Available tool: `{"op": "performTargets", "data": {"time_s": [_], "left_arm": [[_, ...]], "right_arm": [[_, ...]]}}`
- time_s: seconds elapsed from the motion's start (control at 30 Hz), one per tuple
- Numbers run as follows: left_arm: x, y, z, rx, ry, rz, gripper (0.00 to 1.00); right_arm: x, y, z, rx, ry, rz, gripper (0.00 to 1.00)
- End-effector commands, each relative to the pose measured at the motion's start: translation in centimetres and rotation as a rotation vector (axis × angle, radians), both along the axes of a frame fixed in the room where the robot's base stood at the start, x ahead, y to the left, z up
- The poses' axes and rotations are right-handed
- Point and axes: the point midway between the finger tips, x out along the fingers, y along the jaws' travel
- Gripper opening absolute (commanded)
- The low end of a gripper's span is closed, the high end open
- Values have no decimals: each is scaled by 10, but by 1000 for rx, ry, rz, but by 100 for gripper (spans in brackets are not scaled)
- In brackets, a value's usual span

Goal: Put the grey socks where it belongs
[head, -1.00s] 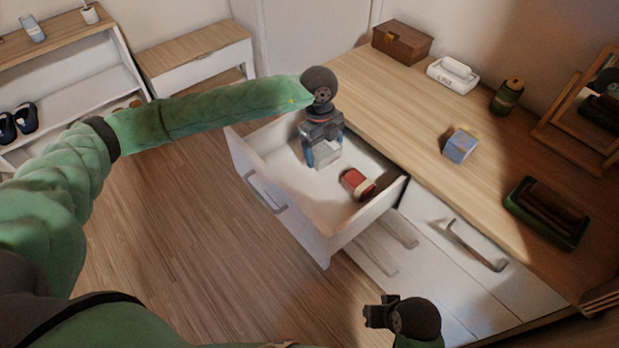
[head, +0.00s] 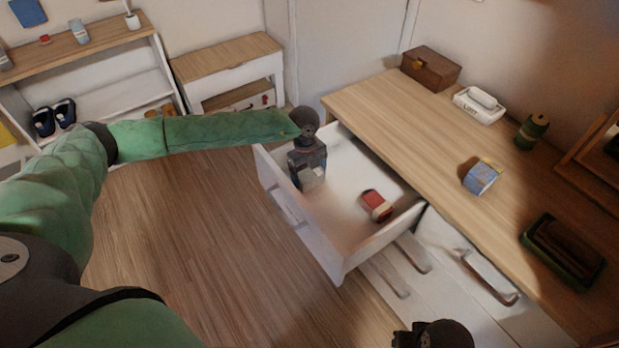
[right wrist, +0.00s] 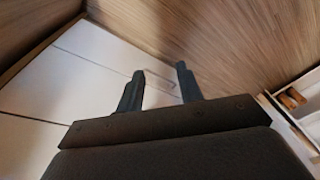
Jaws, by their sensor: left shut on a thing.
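The grey socks (head: 313,178) are a small pale grey bundle at the fingertips of my left gripper (head: 308,180). My left gripper is shut on them, over the left front part of the open drawer (head: 345,262), close to its front panel. The fingers hide part of the socks. I cannot tell whether they touch the drawer floor. My right gripper (right wrist: 160,72) is open and empty in the right wrist view, with its fingers apart. In the head view only part of it shows at the bottom edge, in front of the dresser.
A red and white item (head: 377,204) lies inside the drawer. The dresser top (head: 400,130) holds a brown box (head: 431,68), a white dish (head: 479,105), a green canister (head: 531,131), a blue box (head: 480,176) and a dark green tray (head: 563,252). Shelves with shoes (head: 54,117) stand back left.

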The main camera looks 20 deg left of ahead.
Motion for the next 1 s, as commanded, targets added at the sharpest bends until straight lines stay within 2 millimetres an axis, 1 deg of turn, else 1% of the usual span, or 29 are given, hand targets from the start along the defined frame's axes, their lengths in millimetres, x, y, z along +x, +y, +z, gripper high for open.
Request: {"op": "performTargets", "data": {"time_s": [0.03, 0.07, 0.13, 0.2, 0.47, 0.6, 0.63, 0.7, 0.73, 1.0], "left_arm": [[-1, 0, -5, 1, 3, 0, 57], [-1, 0, -9, 1, 3, 1, 57], [0, 0, -18, 1, 2, 2, 57], [-1, 0, -23, 1, 2, 1, 57], [0, 0, -24, 1, 1, 1, 57], [0, 0, -26, 1, 1, 1, 57], [0, 0, -26, 1, 1, 1, 83], [0, 0, -26, 1, 1, 1, 97], [0, 0, -26, 1, 1, 1, 100], [0, 0, -24, 1, 1, 1, 100]], "right_arm": [[-1, -2, 7, -5, 6, -3, 36], [-1, -4, 9, -9, 7, -4, 36], [5, -5, -6, -14, 10, -4, 36], [6, -5, -12, -16, 11, -5, 36], [6, -4, -13, -14, 9, -5, 36], [5, -4, -10, -12, 8, -5, 36], [5, -4, -9, -12, 8, -5, 36], [5, -3, -8, -11, 8, -6, 36], [5, -3, -8, -11, 9, -6, 36], [5, -3, -8, -11, 7, -6, 36]]}}
